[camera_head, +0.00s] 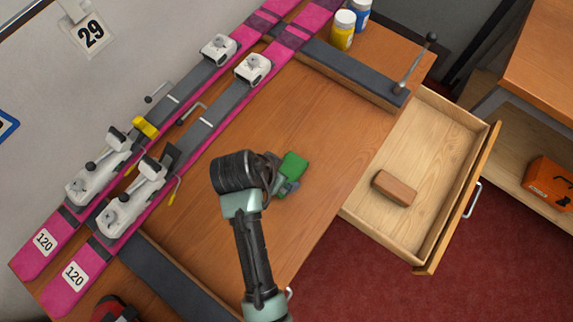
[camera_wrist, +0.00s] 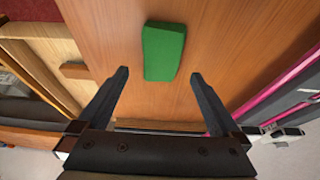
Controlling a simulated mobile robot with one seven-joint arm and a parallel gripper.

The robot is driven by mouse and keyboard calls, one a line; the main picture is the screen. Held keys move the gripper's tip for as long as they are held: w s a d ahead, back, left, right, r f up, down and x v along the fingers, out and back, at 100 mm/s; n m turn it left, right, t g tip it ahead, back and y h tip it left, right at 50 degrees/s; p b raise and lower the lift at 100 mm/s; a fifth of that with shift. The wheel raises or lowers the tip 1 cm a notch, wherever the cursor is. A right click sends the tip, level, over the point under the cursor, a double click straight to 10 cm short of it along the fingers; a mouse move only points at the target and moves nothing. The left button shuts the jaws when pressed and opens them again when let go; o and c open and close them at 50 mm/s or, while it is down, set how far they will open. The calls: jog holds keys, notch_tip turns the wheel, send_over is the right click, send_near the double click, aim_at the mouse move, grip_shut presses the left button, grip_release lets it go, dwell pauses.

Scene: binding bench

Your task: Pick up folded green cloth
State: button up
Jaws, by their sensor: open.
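The folded green cloth (camera_head: 293,166) lies flat on the wooden bench top, beside the end of my arm in the head view. In the wrist view the green cloth (camera_wrist: 164,52) is a small green block shape, in front of the gap between my fingers. My gripper (camera_wrist: 160,80) is open and empty there, with one dark finger on each side of the gap. The cloth lies past the fingertips, and I see no contact. In the head view my gripper (camera_head: 285,186) is partly hidden by my wrist, close to the cloth's lower edge.
Two pink skis (camera_head: 190,130) with bindings lie along the bench's left side. An open drawer (camera_head: 440,115) at right holds a brown block (camera_head: 394,188). A dark support bar (camera_head: 345,70), a yellow bottle (camera_head: 343,30) and a blue bottle (camera_head: 360,12) are at the back. Bench around the cloth is clear.

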aim_at(286, 173)
jog(key=shift+w+x, duration=0.1)
jog(key=shift+x, duration=1.65)
jog(key=shift+w+x, duration=0.15)
jog(key=shift+x, duration=1.6)
jog(key=shift+r, duration=0.1)
jog(key=c, duration=1.2)
notch_tip(286, 173, up, 10)
jog(key=shift+r, duration=0.1)
jog(key=shift+c, duration=0.3)
jog(key=o, duration=0.9)
jog(key=c, duration=0.6)
